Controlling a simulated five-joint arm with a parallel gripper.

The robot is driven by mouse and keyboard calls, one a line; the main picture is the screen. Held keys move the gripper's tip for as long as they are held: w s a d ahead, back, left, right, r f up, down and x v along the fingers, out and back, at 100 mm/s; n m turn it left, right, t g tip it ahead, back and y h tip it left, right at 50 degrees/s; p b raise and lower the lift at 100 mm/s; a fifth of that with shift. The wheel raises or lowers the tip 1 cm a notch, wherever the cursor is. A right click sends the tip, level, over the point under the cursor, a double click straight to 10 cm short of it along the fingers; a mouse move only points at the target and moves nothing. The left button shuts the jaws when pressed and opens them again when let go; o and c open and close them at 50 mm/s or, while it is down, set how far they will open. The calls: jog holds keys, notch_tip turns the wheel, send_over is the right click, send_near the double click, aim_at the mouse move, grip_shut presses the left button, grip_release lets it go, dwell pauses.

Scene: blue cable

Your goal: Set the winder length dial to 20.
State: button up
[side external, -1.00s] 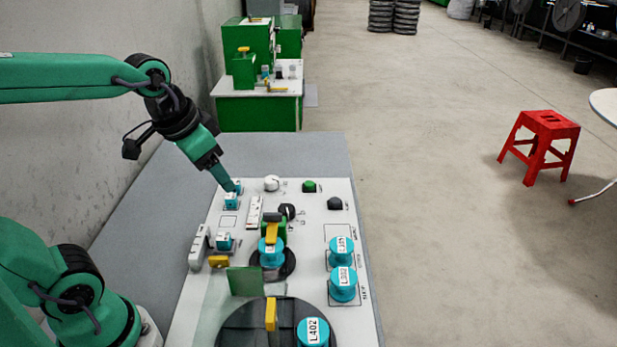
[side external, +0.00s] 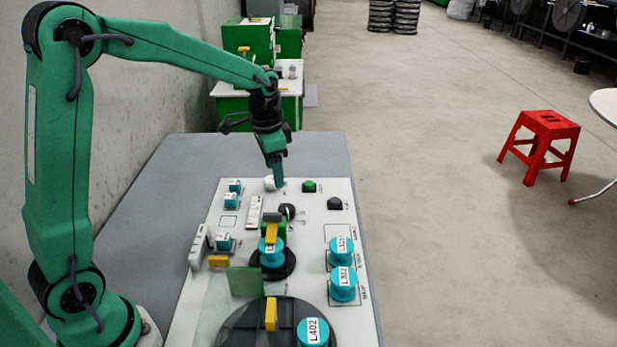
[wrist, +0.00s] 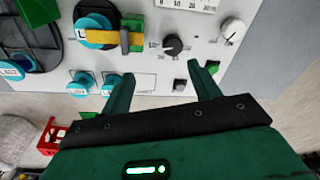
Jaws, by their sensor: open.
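Two round knobs on the white panel could be the length dial; the labels are too small to tell which. One is black (side external: 288,210) with a light pointer mark and printed marks around it; it also shows in the wrist view (wrist: 172,45). The other is white (side external: 270,184), behind my gripper's tip, with marks around it in the wrist view (wrist: 232,31). My gripper (side external: 279,182) points down over the far part of the panel. In the wrist view my gripper (wrist: 165,77) has its fingers spread apart, with nothing between them. The dial readings are not legible.
A green button (side external: 309,187) and a black button (side external: 335,203) lie right of the knobs. A white scale strip (side external: 254,212) is left of the black knob. Nearer stand a yellow-and-green clamp (side external: 272,233) and cyan spools (side external: 342,250). A red stool (side external: 540,145) is far right.

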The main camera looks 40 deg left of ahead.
jog(key=m+g, duration=0.1)
send_over(285, 208)
notch_tip(285, 208, down, 7)
jog(key=shift+a+r, duration=0.1)
jog(key=shift+f, duration=3.9)
jog(key=c, duration=1)
